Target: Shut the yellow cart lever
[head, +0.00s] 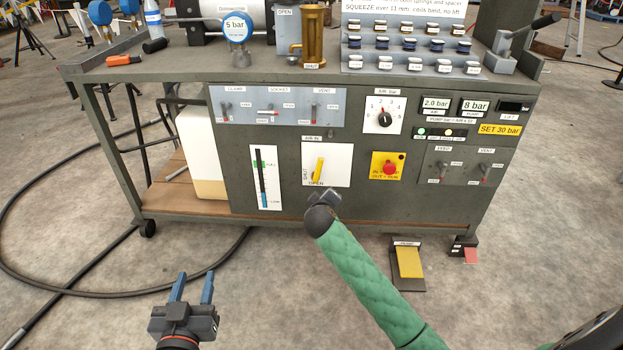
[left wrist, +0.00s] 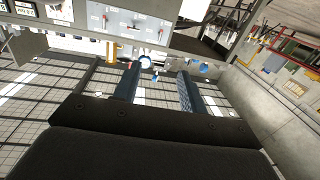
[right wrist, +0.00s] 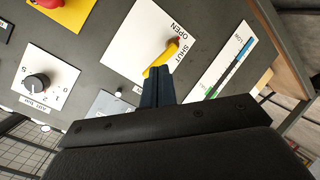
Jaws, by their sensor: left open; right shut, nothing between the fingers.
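The yellow lever (head: 318,169) sits on a white AIR IN plate (head: 341,164) on the cart's front. It stands nearly upright, slightly slanted, its lower end near the OPEN label; SHUT is written to its left. In the right wrist view the lever (right wrist: 167,56) has a red end by OPEN. My right gripper (head: 324,197) is shut and empty, just below the plate in the head view. In the right wrist view its fingertips overlap the lever's other end; I cannot tell if they touch. My left gripper (head: 192,288) is open and empty, low in front of the cart.
A level gauge (head: 265,178) is left of the plate, a red button (head: 389,168) on a yellow panel to its right, and a black knob (head: 385,119) above right. A yellow foot pedal (head: 410,262) is on the floor. A black hose (head: 60,290) lies at left.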

